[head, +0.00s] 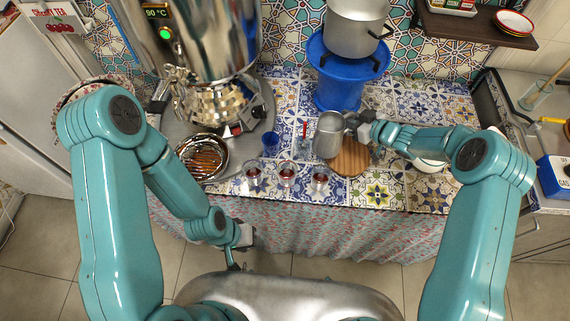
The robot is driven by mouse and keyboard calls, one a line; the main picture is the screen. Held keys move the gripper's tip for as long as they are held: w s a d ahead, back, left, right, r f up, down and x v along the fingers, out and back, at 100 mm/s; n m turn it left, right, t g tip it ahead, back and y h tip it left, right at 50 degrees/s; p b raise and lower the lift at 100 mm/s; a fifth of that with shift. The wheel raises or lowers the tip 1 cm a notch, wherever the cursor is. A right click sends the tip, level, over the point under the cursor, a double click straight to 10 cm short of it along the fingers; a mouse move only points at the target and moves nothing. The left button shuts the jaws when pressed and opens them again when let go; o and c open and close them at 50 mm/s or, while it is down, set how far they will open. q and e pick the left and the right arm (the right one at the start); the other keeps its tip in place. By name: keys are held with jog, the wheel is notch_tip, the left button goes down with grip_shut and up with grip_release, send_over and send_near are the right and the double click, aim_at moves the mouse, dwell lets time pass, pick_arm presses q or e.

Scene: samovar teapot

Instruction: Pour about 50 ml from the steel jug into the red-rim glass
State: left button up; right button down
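The steel jug (328,136) is at the left edge of the round wooden board (352,158). It looks slightly tilted, and I cannot tell whether it is lifted. My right gripper (357,125) comes in from the right and is shut on the jug's handle. Three small glasses with dark red liquid stand in a row at the front: left glass (253,174), middle glass (287,174), right glass (320,178). Their rim colours are too small to tell apart. My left gripper (236,261) hangs low in front of the table edge, away from the glasses; its finger opening is unclear.
A blue cup (270,143) and a clear container with a red stick (304,144) stand behind the glasses. The large samovar (215,60) is at the left, a bowl with glowing bars (202,156) before it. A pot (355,30) sits on a blue stand (338,90).

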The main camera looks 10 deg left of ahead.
aim_at(324, 117)
jog(key=shift+w, duration=0.1)
jog(key=shift+s+a+r+n+t+h, duration=0.15)
jog(key=shift+s+a+n+t+h, duration=0.15)
jog(key=shift+n, duration=0.1)
jog(key=shift+s+a+r+n+h+b, duration=0.15)
jog(key=shift+a+r+n+h+b, duration=0.3)
jog(key=shift+b, duration=0.6)
jog(key=s+a+r+n+t+h+b, duration=0.1)
jog(key=a+n+b, duration=0.1)
jog(key=b, duration=0.7)
jog(key=s+a+r+n+t+h+b, duration=0.1)
jog(key=s+a+r+n+b, duration=0.1)
jog(key=b, duration=0.8)
jog(key=shift+s+a+r+t+h, duration=0.1)
jog(key=shift+s+t+h, duration=0.1)
jog(key=shift+t+h, duration=0.15)
jog(key=shift+s+a+n+b, duration=0.1)
jog(key=shift+a+n+b, duration=0.05)
jog(key=shift+n+b, duration=0.15)
jog(key=shift+s+a+r+p, duration=0.15)
jog(key=shift+p, duration=0.3)
jog(key=shift+f+n, duration=0.35)
jog(key=shift+s+a+t+p, duration=0.1)
jog(key=shift+t+p, duration=0.15)
jog(key=shift+p, duration=0.1)
